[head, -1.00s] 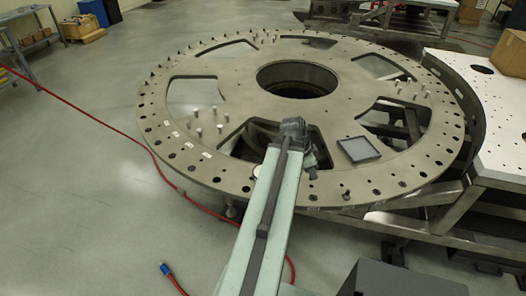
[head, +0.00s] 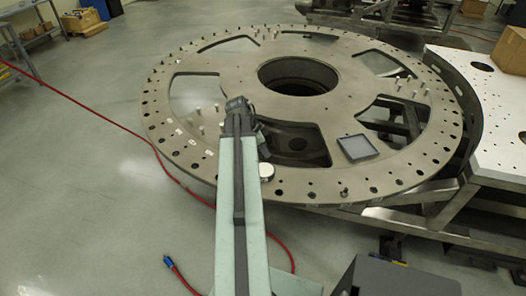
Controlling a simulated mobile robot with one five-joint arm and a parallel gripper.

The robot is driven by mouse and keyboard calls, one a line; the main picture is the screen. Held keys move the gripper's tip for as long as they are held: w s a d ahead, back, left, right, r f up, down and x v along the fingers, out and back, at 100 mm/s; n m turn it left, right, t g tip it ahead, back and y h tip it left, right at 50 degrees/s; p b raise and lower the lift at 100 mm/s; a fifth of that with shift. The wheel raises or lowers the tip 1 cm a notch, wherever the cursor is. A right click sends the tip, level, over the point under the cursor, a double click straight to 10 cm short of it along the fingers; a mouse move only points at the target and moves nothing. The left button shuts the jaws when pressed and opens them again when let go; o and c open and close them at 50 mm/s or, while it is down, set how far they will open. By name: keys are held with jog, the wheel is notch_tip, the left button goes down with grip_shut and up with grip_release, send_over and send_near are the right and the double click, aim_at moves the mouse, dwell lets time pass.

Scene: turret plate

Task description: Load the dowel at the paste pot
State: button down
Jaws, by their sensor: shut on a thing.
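The paste pot (head: 267,172) shows as a small round white shape on the near part of the turret plate (head: 330,188), just right of my arm. My gripper (head: 264,154) hangs at the far end of my arm, mostly hidden behind it. It appears just above and behind the pot in the picture. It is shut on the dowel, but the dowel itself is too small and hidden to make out. I cannot tell whether the dowel touches the pot.
A dark square tray (head: 357,148) lies on the plate to the right. Several upright pegs (head: 201,125) stand left of my arm, with others (head: 412,84) at the right. The plate has large cutouts and a central hole. A white perforated table (head: 495,105) adjoins it. A red hose crosses the floor.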

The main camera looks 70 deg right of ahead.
jog(key=shift+f+b, duration=2.95)
jog(key=shift+f, duration=0.1)
jog(key=shift+f+b, duration=0.45)
jog(key=shift+b, duration=0.05)
notch_tip(320, 180, up, 7)
jog(key=p, duration=0.7)
jog(key=shift+r, duration=0.1)
jog(key=shift+f, duration=0.25)
